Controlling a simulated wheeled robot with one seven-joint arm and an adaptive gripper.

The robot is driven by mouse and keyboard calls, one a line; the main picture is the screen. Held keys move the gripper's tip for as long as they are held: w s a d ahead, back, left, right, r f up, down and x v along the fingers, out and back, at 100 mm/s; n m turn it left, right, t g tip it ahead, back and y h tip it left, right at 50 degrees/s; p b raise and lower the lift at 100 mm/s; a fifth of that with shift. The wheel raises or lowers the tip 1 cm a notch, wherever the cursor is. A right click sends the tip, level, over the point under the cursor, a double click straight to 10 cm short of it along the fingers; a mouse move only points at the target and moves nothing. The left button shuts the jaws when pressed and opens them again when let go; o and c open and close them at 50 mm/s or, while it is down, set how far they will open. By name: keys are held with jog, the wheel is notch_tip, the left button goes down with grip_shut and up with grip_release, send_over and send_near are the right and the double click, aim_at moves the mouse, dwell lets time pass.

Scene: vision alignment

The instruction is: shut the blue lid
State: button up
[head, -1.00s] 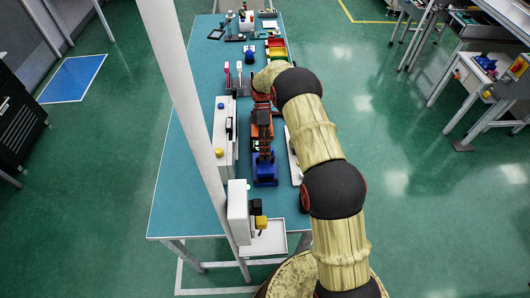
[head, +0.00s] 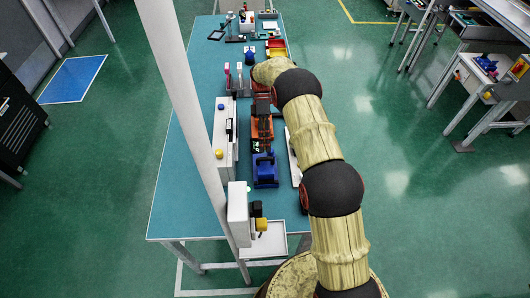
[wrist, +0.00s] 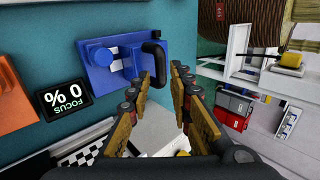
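The blue fixture with the blue lid (head: 265,170) stands on the near part of the teal table in the head view. In the wrist view, the blue lid (wrist: 128,62) is at upper centre, with a black curved handle (wrist: 157,62) on its right side and a round blue knob to its left. I cannot tell the lid's angle. My gripper (wrist: 161,75) is open and empty, with a gap between its fingertips. The tips appear close to the handle's lower end; I cannot tell whether they touch. In the head view the fingers are hard to make out.
A black display (wrist: 64,97) reading "FOCUS 0 %" sits beside the blue fixture in the wrist view, with an orange part (wrist: 15,100) farther left. White housings (head: 225,140) stand left of the fixture in the head view. A white tray (head: 269,240) is at the near edge.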

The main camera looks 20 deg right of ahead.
jog(key=v, duration=0.7)
jog(key=shift+w+r, duration=0.25)
jog(key=shift+r, duration=0.1)
jog(key=shift+m, duration=0.3)
notch_tip(320, 180, down, 6)
jog(key=m+t, duration=0.1)
jog(key=m, duration=0.5)
jog(key=s+a+r+m+t+h+b, duration=0.15)
jog(key=s+r+m+t, duration=0.45)
jog(key=s+r, duration=0.8)
jog(key=s+a+r+m+t+b, duration=0.1)
jog(key=s+r, duration=0.4)
jog(key=s, duration=0.6)
jog(key=s+a+r+m+t+b, duration=0.1)
jog(key=s+r+t+b, duration=0.2)
jog(key=s, duration=0.9)
jog(key=shift+r+t+h+b, duration=0.4)
jog(key=shift+r+t, duration=0.9)
jog(key=shift+r, duration=0.35)
